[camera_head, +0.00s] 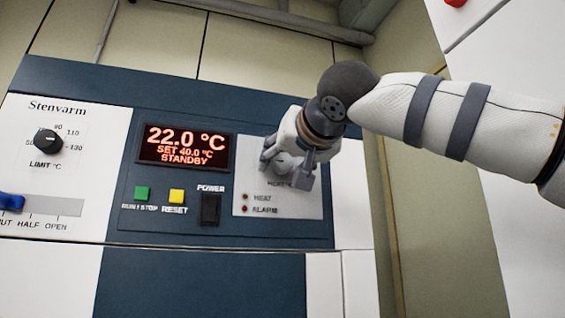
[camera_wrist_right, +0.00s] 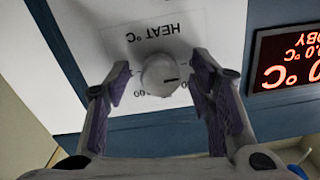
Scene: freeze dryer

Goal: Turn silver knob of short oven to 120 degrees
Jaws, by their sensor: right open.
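The silver knob (camera_wrist_right: 161,75) sits on a white plate marked HEAT °C on the oven's front panel. In the right wrist view it lies between the two fingers of my right gripper (camera_wrist_right: 160,95), which is open around it with gaps at both sides. A dark pointer line shows on the knob's face. In the head view the knob (camera_head: 284,164) is partly covered by my right gripper (camera_head: 288,172), and most of its scale is hidden. The oven display (camera_head: 184,146) reads 22.0 °C, SET 40.0 °C, STANDBY. My left gripper is not in view.
A black LIMIT °C knob (camera_head: 48,141) and a blue slider (camera_head: 11,202) are at the panel's left. A green button (camera_head: 142,193), a yellow RESET button (camera_head: 176,196) and a black POWER switch (camera_head: 210,209) sit below the display. A white cabinet stands at the right.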

